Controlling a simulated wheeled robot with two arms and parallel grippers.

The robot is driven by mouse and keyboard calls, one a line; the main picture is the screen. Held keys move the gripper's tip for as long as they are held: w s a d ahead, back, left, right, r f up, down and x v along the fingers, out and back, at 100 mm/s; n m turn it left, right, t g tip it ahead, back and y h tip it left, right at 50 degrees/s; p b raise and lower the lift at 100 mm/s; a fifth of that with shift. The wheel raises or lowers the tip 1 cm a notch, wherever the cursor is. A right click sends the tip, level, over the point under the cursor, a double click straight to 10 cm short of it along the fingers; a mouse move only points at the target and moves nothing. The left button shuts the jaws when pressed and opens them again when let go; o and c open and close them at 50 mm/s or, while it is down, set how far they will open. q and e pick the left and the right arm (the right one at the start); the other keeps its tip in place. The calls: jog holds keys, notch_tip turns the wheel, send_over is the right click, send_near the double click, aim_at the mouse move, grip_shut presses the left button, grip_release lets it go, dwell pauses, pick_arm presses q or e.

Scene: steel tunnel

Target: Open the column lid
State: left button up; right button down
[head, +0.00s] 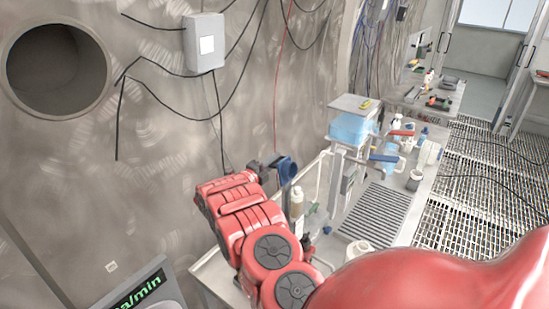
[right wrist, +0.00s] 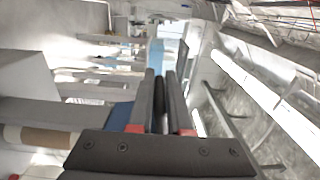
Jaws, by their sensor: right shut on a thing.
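The blue round piece that looks like the column lid (head: 287,170) stands on edge above the left end of the bench, at the top of the glass column; its blue also shows beside my fingers in the right wrist view (right wrist: 121,116). My right gripper (head: 266,168) is at the left side of this lid, touching or very close to it. In the right wrist view its two grey fingers (right wrist: 160,88) are closed on a dark, narrow part between them, apparently part of the lid. The exact contact is hidden. My left gripper is not in view.
The bench (head: 419,205) holds bottles, a ribbed drain plate (head: 376,218), a white jar (head: 358,249) and a blue container (head: 350,129) under a shelf. Cables hang on the tunnel wall from a grey box (head: 204,43). Grated floor (head: 475,215) lies free to the right.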

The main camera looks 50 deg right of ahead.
jog(key=c, duration=0.9)
grip_release()
jog(key=shift+s, duration=0.2)
jog(key=a+p, duration=0.2)
jog(key=a, duration=0.2)
jog(key=a+p, duration=0.2)
jog(key=a, duration=0.2)
jog(key=s+a+p, duration=0.1)
jog(key=a+p, duration=0.2)
jog(key=a, duration=0.1)
jog(key=shift+f, duration=0.1)
